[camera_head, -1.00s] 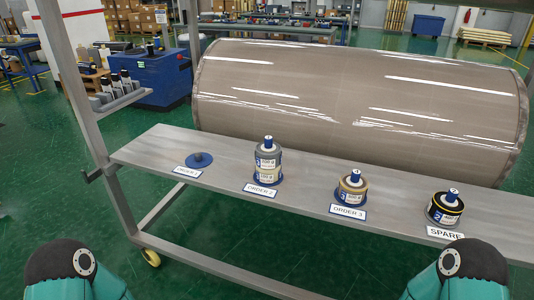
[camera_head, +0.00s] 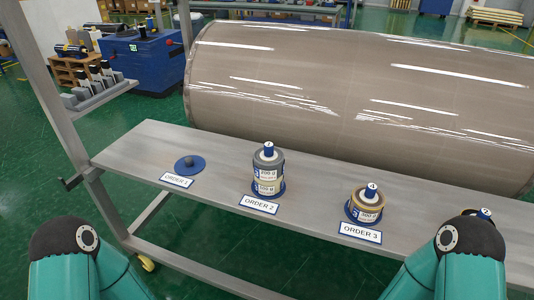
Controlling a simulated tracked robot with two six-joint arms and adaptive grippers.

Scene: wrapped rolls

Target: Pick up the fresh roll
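Small wrapped rolls stand on a grey shelf (camera_head: 226,172) in front of me. At ORDER 2, a grey-topped roll and a cream roll (camera_head: 267,172) are stacked upright on a blue base. At ORDER 3, one low tan roll (camera_head: 366,205) sits on a blue base. The ORDER 1 base (camera_head: 190,165) is bare. At the right, the spare roll (camera_head: 484,213) is mostly hidden behind my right arm. No label in view says which roll is fresh. Only my teal and black arm links show at the bottom; neither gripper is in view.
A huge brown wrapped roll (camera_head: 330,85) lies behind the shelf. A grey post (camera_head: 56,95) and a side ledge (camera_head: 100,100) with several dark-topped bottles stand at the left. A blue machine (camera_head: 145,65) is beyond. Bare shelf lies between the bases.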

